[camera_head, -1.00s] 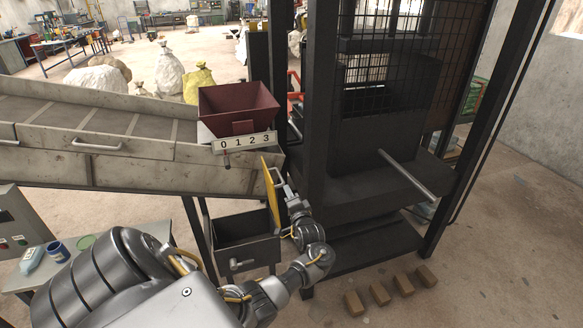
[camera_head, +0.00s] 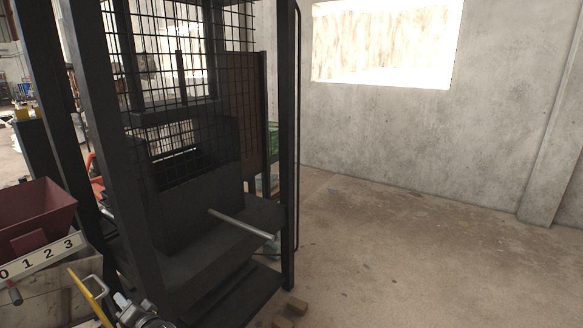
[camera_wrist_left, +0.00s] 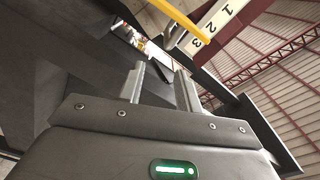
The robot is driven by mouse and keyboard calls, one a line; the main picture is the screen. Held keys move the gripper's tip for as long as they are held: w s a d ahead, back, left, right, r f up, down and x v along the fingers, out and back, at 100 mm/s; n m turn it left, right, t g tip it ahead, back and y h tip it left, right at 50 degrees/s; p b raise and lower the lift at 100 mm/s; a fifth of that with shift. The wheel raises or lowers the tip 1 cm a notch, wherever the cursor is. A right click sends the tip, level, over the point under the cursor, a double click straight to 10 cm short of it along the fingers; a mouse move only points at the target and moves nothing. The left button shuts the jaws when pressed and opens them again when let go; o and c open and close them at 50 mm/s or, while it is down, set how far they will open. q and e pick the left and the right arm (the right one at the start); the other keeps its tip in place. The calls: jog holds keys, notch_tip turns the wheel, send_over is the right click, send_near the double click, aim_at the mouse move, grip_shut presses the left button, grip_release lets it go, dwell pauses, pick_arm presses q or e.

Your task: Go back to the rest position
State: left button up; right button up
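My left gripper (camera_head: 128,305) shows at the bottom left of the head view, beside the yellow-edged flap (camera_head: 90,297) with its grey handle. In the left wrist view the two fingers of my left gripper (camera_wrist_left: 160,85) stand apart with nothing between them. A yellow bar (camera_wrist_left: 178,18) and part of the number scale (camera_wrist_left: 213,25) lie beyond the fingertips in that view. I cannot tell from the head view whether the gripper touches the flap. My right gripper is in no view.
A dark metal frame with a mesh guard (camera_head: 180,60) and a protruding grey bar (camera_head: 240,223) fills the left-centre. The maroon hopper (camera_head: 35,215) and its number scale (camera_head: 40,257) are at the left edge. Bricks (camera_head: 290,312) lie on the floor. Open floor (camera_head: 420,250) spreads right.

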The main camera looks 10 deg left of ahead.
pick_arm(q)
jog(key=w+d+f+m+t+h, duration=0.1)
jog(key=w+d+f+t+h, duration=0.2)
jog(key=f, duration=0.5)
jog(key=d+f+h, duration=0.4)
jog(key=d+f, duration=0.1)
jog(key=f, duration=0.3)
jog(key=s+d+f+g+h+b, duration=0.1)
jog(key=s+d+f+h, duration=0.1)
jog(key=s+d+f, duration=0.45)
jog(key=s+d+f+g+h, duration=0.1)
jog(key=s+f+h, duration=0.15)
jog(key=f, duration=0.75)
jog(key=s+d+f+g+h+b, duration=0.15)
jog(key=s+d+f, duration=0.25)
jog(key=s+f, duration=0.55)
jog(key=s+d+f+g+h, duration=0.2)
jog(key=s+d+f+g, duration=0.3)
jog(key=s, duration=0.7)
jog(key=s+d+f, duration=0.1)
jog(key=s+f, duration=0.2)
jog(key=s, duration=0.8)
jog(key=s+d+f+g+b, duration=0.1)
jog(key=s+f, duration=0.2)
jog(key=s, duration=0.8)
jog(key=shift+s+d+m+h, duration=0.15)
jog(key=shift+s+m+h, duration=0.1)
jog(key=shift+m+h, duration=0.15)
jog(key=shift+g, duration=0.25)
